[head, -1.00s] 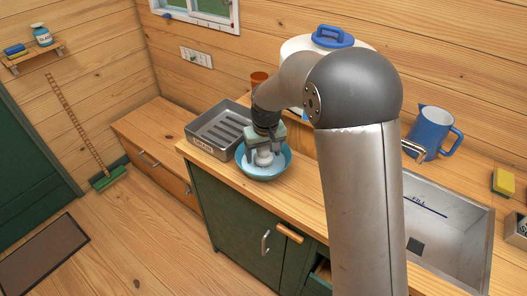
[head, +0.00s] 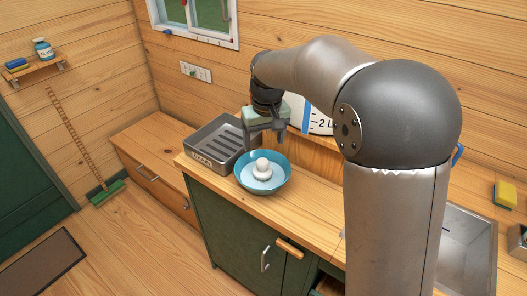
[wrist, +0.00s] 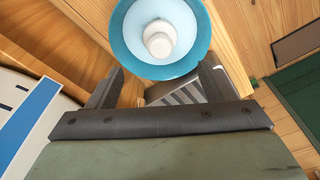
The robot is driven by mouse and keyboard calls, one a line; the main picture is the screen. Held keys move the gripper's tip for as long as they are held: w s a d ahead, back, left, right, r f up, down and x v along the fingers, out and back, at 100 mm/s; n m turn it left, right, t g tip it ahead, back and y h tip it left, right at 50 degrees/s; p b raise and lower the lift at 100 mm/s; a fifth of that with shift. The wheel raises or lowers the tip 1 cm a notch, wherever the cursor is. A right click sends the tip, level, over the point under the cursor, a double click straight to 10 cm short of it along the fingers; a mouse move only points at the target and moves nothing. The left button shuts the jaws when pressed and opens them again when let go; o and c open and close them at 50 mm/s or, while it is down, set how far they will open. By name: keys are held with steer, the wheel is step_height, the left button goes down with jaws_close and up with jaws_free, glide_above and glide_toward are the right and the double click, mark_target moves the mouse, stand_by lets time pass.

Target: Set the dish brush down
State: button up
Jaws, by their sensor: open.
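The dish brush (head: 262,168), a white round-knobbed piece, sits inside the blue bowl (head: 245,184) on the wooden counter. It also shows in the wrist view (wrist: 159,40) inside the bowl (wrist: 205,40). The brush's underside is hidden. My gripper (head: 264,142) is open and empty, above and behind the bowl and apart from the brush. In the wrist view, its two dark fingers (wrist: 158,85) stand apart with nothing between them.
A grey metal tray with slots (head: 200,158) stands left of the bowl at the counter's corner. A white container with a blue stripe and "2 L" mark (head: 318,122) is behind. A sink (head: 466,245) and a yellow sponge (head: 505,194) are at the right.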

steer(key=s+d+f+m, duration=0.1)
steer(key=s+d, duration=0.4)
steer(key=s, duration=0.4)
steer(key=s+d+f+m, duration=0.1)
steer(key=s+d, duration=0.4)
steer(key=s, duration=0.5)
steer(key=s+d+f+m, duration=0.2)
steer(key=s+d, duration=0.3)
steer(key=s, duration=0.4)
steer(key=shift+s+d+f+g+h, duration=0.15)
steer(key=shift+s+f+g+h, duration=0.15)
steer(key=shift+s+f+g, duration=0.15)
